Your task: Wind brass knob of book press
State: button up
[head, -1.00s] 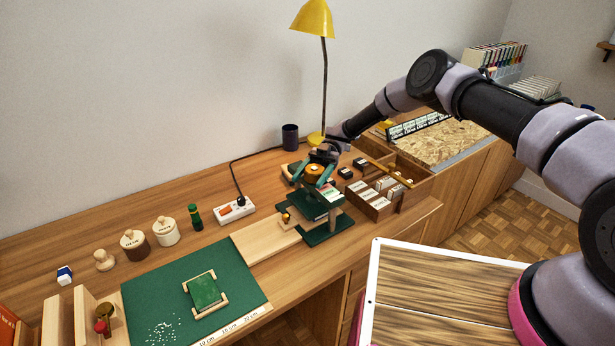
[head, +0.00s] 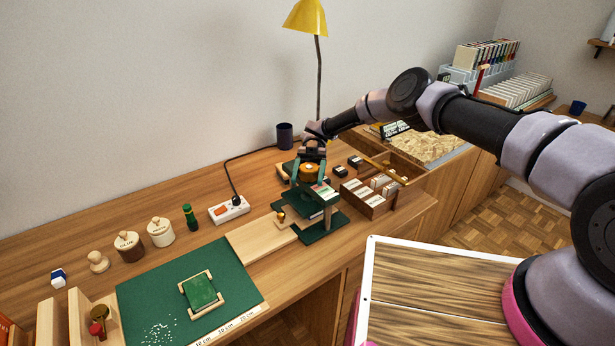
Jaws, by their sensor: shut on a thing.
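The book press (head: 322,233) stands near the front of the desk, with a dark green base and a green upper plate. Its round brass knob (head: 309,170) sits on top, looking orange-gold. My gripper (head: 309,173) comes down from above with its teal fingers on either side of the knob, shut on it. The gripper and fingers hide part of the knob and the screw below it. A green block with pale edges, perhaps a book, shows between the plates; its exact fit is too small to tell.
A wooden box of cards (head: 365,203) stands close on the right. The yellow lamp (head: 306,17) rises behind my gripper. A power strip (head: 229,208) and a green cutting mat (head: 150,285) lie to the left. A pale board (head: 262,239) lies left of the press.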

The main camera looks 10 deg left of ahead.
jog(key=o, duration=1.4)
notch_tip(320, 180, up, 10)
